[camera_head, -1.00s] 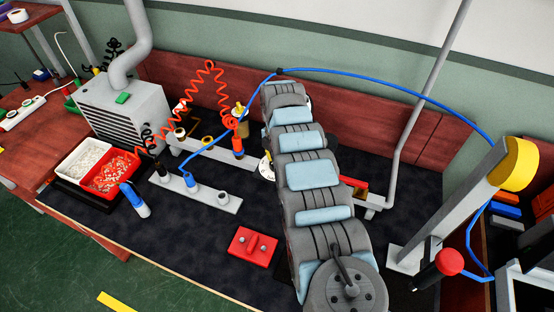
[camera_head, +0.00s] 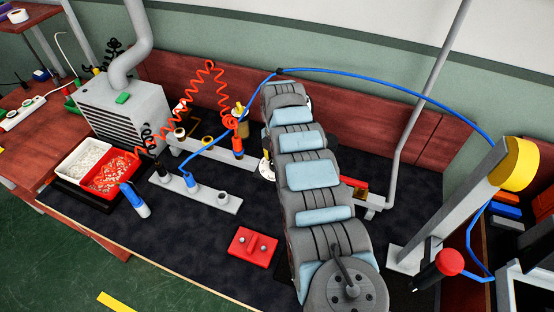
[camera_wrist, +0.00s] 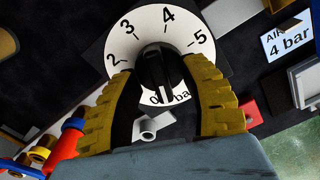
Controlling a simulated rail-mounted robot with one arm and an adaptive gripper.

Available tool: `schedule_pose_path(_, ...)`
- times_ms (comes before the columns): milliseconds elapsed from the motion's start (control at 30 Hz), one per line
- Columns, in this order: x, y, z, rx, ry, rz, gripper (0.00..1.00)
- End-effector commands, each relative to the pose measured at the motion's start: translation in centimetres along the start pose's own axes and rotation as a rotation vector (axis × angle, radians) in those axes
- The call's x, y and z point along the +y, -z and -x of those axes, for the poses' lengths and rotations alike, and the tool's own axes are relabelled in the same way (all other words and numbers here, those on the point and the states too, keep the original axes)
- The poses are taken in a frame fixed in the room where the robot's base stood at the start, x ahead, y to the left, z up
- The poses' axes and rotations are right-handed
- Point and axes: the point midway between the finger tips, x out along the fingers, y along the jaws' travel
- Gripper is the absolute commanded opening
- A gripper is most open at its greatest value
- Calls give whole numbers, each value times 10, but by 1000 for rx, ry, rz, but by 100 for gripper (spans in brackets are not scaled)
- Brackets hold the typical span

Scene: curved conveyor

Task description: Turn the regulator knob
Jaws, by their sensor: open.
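The regulator knob (camera_wrist: 153,70) is black and sits at the centre of a white round dial (camera_wrist: 187,28) in the wrist view. The dial shows 2, 3, 4, 5 and a partly covered "0 bar" at the bottom. A white mark on the knob points down toward that lettering. My gripper (camera_wrist: 159,72) has yellow ribbed fingers, open, one on each side of the knob; I cannot tell whether they touch it. In the head view my arm hides the gripper and knob; a sliver of the white dial (camera_head: 265,168) shows left of the arm.
A sign reading "4 bar" (camera_wrist: 287,40) is at upper right in the wrist view. The head view shows a red block (camera_head: 252,247), a blue hose (camera_head: 400,80), a coiled red hose (camera_head: 190,85) and a grey machine (camera_head: 125,110). Dark mat (camera_head: 190,240) lies clear at front.

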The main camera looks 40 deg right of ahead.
Motion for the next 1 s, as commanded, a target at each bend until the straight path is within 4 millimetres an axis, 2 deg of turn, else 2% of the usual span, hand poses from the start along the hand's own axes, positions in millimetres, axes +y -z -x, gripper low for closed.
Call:
schedule_pose_path(267, 0, -2, 23, -2, -2, -1, 44)
schedule_pose_path(700, 1, 0, 99, -2, -1, 1, 44)
schedule_pose_path(1000, 0, 0, 119, -1, -1, 0, 44)
